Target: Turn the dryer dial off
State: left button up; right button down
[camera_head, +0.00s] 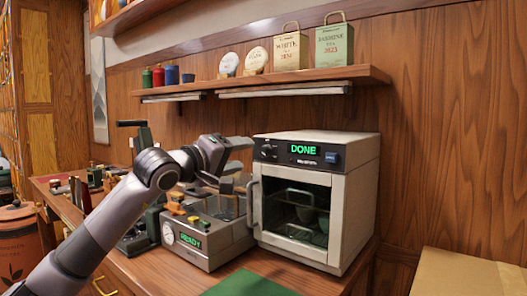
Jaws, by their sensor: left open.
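The dryer (352,185) is a pale box oven on the wooden counter, with a glass door and a handle on the door's left side. Its dark top panel shows a green "DONE" display (304,149). The dark dial (267,151) is at the left end of that panel, left of the display. My left gripper (243,157) is open and empty, just left of the dial, with a small gap showing between them. The exact dial setting is too small to read. My right gripper is not in view.
A grey machine with a green "READY" display (190,241) stands left of the dryer, below my left gripper. A green mat (249,284) lies in front. A wall shelf (280,80) with bags and tins hangs above. A cardboard box (462,274) is at lower right.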

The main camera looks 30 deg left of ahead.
aim_at(261, 151)
pick_arm(q)
jog(key=w, duration=0.1)
jog(key=w+p, duration=0.1)
jog(key=w, duration=0.2)
jog(key=shift+w+d+r, duration=0.1)
jog(key=shift+d, duration=0.2)
jog(key=shift+w+p, duration=0.4)
jog(key=shift+w, duration=0.65)
jog(key=c, duration=1)
